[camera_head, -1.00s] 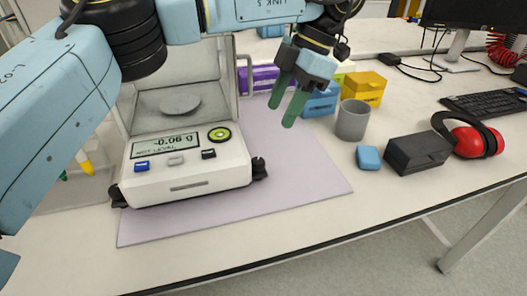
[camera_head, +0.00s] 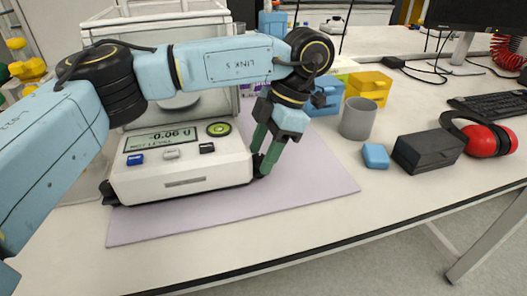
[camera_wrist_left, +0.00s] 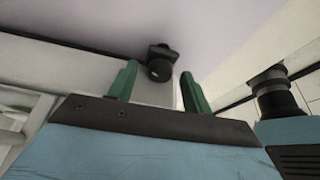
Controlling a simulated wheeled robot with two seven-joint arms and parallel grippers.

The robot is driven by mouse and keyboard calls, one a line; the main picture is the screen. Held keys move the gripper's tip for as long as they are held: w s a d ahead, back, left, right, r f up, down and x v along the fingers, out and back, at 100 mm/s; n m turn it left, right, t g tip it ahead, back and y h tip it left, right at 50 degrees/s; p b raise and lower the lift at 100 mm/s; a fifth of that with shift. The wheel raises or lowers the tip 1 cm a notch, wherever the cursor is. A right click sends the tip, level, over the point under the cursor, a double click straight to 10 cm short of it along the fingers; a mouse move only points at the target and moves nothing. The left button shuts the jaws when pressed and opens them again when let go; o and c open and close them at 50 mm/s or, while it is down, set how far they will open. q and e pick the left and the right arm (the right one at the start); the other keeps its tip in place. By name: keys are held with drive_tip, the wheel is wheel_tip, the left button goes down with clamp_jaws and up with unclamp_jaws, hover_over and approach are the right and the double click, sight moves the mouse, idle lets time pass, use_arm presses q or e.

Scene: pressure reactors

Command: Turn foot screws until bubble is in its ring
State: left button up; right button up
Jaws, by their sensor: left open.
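A white analytical balance (camera_head: 180,172) stands on a lilac mat (camera_head: 300,204). Its display (camera_head: 160,140) reads about -0.06 with a "not level" line. The round green bubble level (camera_head: 218,129) is on the top right of its front panel; the bubble's exact place is too small to tell. A black foot screw (camera_head: 106,193) shows at the left front corner. My left gripper (camera_head: 262,162) points down at the right front corner, its green fingers apart, around or beside the right foot screw (camera_head: 256,167). In the left wrist view the black foot screw (camera_wrist_left: 160,63) lies between and beyond the open fingertips (camera_wrist_left: 158,78).
Right of the balance are a grey cup (camera_head: 358,118), a small blue block (camera_head: 375,156), a dark box (camera_head: 427,151) and red ear muffs (camera_head: 490,138). Blue and yellow boxes (camera_head: 368,86) stand behind. The mat's front right is clear.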

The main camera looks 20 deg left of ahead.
use_arm(q)
drive_tip(key=c, duration=1)
drive_tip(key=shift+o, duration=0.2)
drive_tip(key=shift+s+r+m+t+y+p, duration=0.1)
drive_tip(key=shift+m+t+y+p, duration=0.25)
drive_tip(key=shift+m, duration=1.15)
use_arm(e)
drive_tip(key=shift+d+f, duration=0.25)
drive_tip(key=shift+f, duration=0.35)
drive_tip(key=shift+d+f, duration=0.2)
drive_tip(key=shift+f, duration=0.4)
use_arm(q)
drive_tip(key=o, duration=1)
drive_tip(key=shift+c, duration=0.2)
